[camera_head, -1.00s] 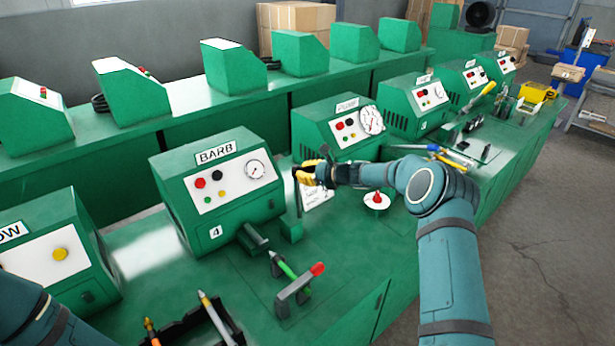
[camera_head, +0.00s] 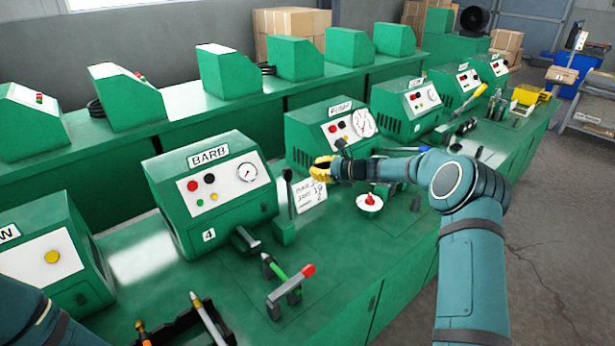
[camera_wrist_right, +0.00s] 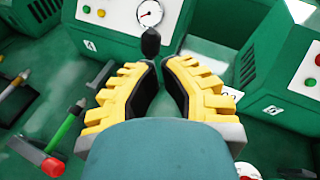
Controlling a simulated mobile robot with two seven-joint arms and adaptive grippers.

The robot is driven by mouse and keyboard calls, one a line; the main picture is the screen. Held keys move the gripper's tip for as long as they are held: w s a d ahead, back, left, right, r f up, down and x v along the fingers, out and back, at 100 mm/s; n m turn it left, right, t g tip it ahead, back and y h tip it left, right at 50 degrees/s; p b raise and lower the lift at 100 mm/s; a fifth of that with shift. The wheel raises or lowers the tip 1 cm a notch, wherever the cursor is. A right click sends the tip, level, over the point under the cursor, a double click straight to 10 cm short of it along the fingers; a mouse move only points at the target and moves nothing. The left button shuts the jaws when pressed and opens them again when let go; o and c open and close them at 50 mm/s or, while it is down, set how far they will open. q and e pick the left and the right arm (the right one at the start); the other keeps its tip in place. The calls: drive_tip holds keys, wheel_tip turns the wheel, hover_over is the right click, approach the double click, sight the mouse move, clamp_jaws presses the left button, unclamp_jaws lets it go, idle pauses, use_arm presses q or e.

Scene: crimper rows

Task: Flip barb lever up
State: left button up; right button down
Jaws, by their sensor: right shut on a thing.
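The barb lever (camera_head: 290,194) is a dark, upright handle on a small green block (camera_head: 284,232), right of the green BARB machine (camera_head: 208,190). Its black knob (camera_wrist_right: 150,42) shows just beyond the fingertips in the right wrist view. My right gripper (camera_head: 319,172), with yellow fingers, is to the right of the lever in the head view, with a visible gap. My left gripper is out of view.
A white card (camera_head: 310,196) and a red-knobbed dial (camera_head: 370,201) are near the right gripper. A red-handled tool (camera_head: 290,289) stands in front of the lever, and a black tray (camera_head: 165,334) is at the bottom. More green machines (camera_head: 335,130) stand along the bench.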

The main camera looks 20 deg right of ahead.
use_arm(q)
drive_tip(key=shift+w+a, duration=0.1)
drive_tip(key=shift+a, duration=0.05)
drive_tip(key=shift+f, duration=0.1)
use_arm(e)
drive_tip(key=r, duration=0.1)
drive_tip(key=s+d+r, duration=0.2)
drive_tip(key=r, duration=0.1)
drive_tip(key=shift+d, duration=0.15)
